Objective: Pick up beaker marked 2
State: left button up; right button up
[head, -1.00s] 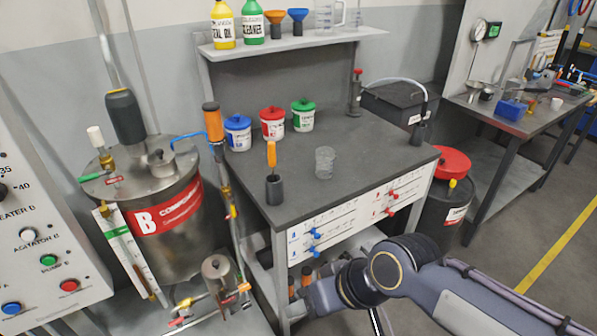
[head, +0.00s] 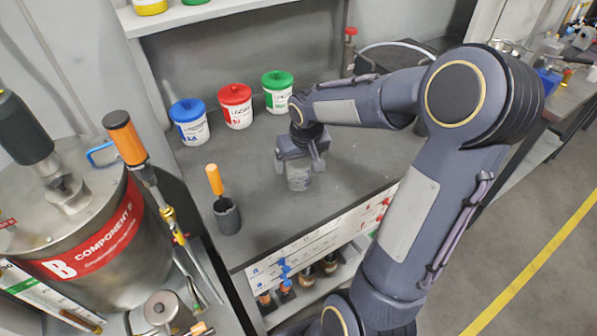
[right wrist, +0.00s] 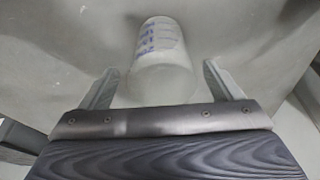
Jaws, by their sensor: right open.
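A clear beaker (head: 299,178) stands on the dark grey bench top, near its front middle. In the right wrist view the beaker (right wrist: 162,62) shows blue markings that I cannot read. My right gripper (head: 301,166) is at the beaker from above and behind, and partly hides it in the head view. In the right wrist view its two fingers are spread, one to each side of the beaker's near end, with gaps on both sides. My left gripper is not in view.
Blue (head: 189,122), red (head: 235,106) and green (head: 277,92) lidded jars stand at the back of the bench. An orange-handled tool in a dark holder (head: 228,215) stands to the left. A component B tank (head: 90,240) is beyond the bench's left edge.

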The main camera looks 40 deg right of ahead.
jog(key=x, duration=0.4)
jog(key=shift+a, duration=0.1)
jog(key=c, duration=1.1)
